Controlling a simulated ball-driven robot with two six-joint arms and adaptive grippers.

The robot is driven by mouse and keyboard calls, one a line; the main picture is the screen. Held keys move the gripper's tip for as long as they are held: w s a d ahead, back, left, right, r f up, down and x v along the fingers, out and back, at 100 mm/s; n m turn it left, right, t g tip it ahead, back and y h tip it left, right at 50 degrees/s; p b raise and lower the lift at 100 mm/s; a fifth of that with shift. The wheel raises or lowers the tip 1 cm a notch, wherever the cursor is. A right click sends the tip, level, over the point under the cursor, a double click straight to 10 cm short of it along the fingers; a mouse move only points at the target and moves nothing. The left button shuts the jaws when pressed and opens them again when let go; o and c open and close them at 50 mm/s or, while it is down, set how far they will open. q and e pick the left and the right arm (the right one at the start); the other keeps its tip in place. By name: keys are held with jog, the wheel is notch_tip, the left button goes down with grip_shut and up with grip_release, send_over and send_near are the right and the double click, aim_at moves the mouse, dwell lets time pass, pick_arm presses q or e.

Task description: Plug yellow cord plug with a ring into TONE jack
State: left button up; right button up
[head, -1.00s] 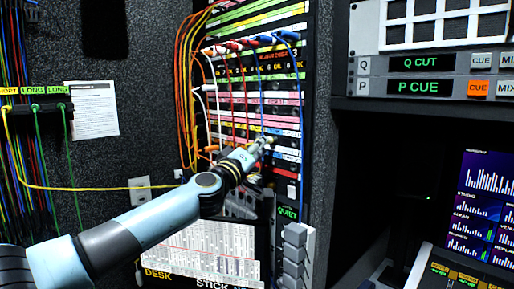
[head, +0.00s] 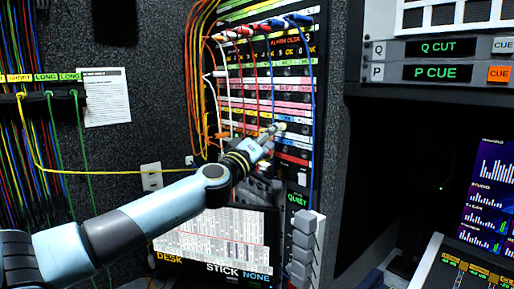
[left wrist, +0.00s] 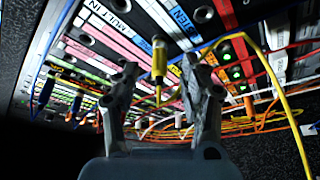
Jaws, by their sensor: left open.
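The yellow cord plug (left wrist: 158,58) shows in the left wrist view, its end against the jack panel (left wrist: 100,47) and apparently seated in a jack. Its yellow cord (left wrist: 158,95) hangs from it between my fingers. My left gripper (left wrist: 161,88) is open, with one finger on each side of the plug and cord and gaps visible. In the head view my left gripper (head: 281,128) is close to the panel's lower rows, and the plug is hard to make out there. I cannot read a TONE label, so I cannot tell which jack holds the plug.
Blue plugs (left wrist: 45,92) and orange cords (left wrist: 265,118) fill nearby panel parts. In the head view, the yellow cord (head: 110,172) runs from the cord rack (head: 40,95) behind my arm. Grey stacked blocks (head: 303,245) stand below the panel, beside a screen (head: 225,240).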

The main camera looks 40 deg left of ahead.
pick_arm(q)
jog(key=v, duration=0.9)
jog(key=shift+s, duration=0.4)
jog(key=shift+d, duration=0.1)
